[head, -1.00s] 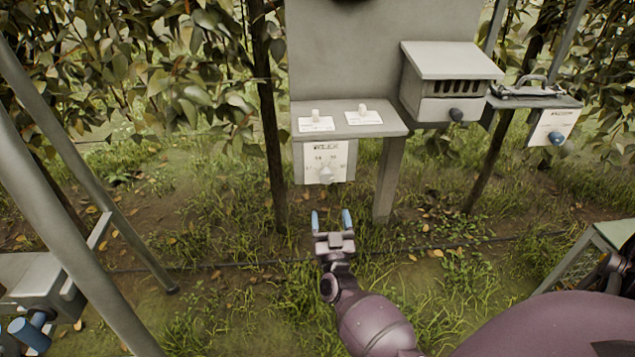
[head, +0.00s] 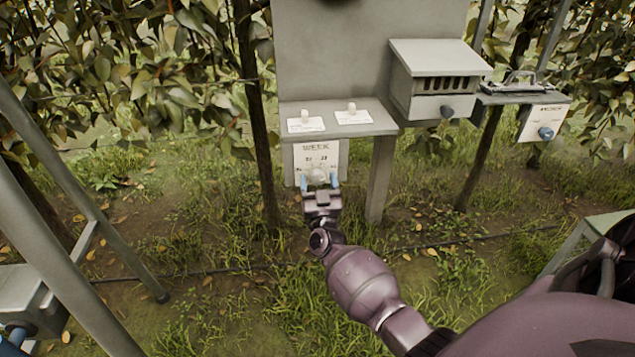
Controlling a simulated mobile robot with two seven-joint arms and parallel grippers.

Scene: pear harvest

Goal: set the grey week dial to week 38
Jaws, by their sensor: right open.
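The week dial is a pale grey knob (head: 318,174) on a white plate marked WEEK (head: 317,150), fixed below a small shelf. Small numbers sit in an arc above the knob, too small to read surely. My right gripper (head: 319,183) is open, its two blue-tipped fingers on either side of the knob, as seen from above. I cannot tell whether they touch it. The knob's lower part and its pointer are hidden or unclear. My left gripper is not in view.
The grey shelf (head: 373,119) above the dial carries two small white pegs on cards. A louvred box (head: 433,85) with a dark knob and a panel with a blue knob (head: 545,133) stand right. Ladder legs (head: 60,245) cross the left. Grass lies open below.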

